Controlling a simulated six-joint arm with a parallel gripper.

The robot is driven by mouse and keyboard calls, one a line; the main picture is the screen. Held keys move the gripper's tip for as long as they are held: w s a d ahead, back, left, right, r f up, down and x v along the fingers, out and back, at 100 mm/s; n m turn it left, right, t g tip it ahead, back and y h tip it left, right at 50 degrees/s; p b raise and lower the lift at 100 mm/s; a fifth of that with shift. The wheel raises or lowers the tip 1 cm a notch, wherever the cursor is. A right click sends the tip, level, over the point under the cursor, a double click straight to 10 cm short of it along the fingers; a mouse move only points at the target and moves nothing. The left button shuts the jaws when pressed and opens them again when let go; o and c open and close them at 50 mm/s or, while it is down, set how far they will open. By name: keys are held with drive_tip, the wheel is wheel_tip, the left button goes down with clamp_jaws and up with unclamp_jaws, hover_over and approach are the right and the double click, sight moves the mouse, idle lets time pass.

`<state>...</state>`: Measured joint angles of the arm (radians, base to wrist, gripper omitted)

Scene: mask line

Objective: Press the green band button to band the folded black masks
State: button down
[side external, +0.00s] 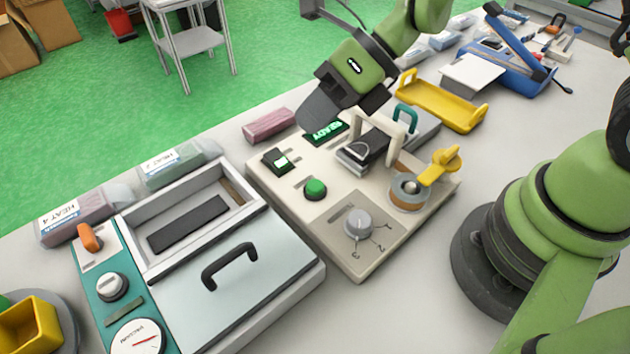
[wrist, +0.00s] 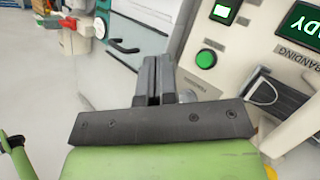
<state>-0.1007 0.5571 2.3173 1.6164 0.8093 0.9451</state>
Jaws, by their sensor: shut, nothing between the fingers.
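The green band button (side external: 315,189) sits on the beige banding machine (side external: 290,205), left of its middle. It also shows in the wrist view (wrist: 206,58), up and right of my fingertips. The folded black masks (side external: 366,149) lie in the machine's holder, beneath a pale arch; a dark stack shows at the right in the wrist view (wrist: 277,101). My gripper (wrist: 153,80) is shut and empty. It is apart from the button. In the side view its dark body (side external: 325,105) is above the machine's far edge, and the fingertips are hard to make out.
A lit display (side external: 326,132) reads READY. A grey dial (side external: 358,225) and a yellow-handled tape roll (side external: 410,191) stand on the machine. A vacuum sealer (side external: 235,285) with a black handle is at left. A yellow tray (side external: 440,107) lies behind at right.

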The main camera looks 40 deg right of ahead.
sight(315, 182)
drive_tip(key=shift+f, duration=4.4)
drive_tip(key=shift+f, duration=0.45)
drive_tip(key=shift+f, duration=0.4)
drive_tip(key=shift+r, duration=0.85)
drive_tip(key=shift+r, duration=2.55)
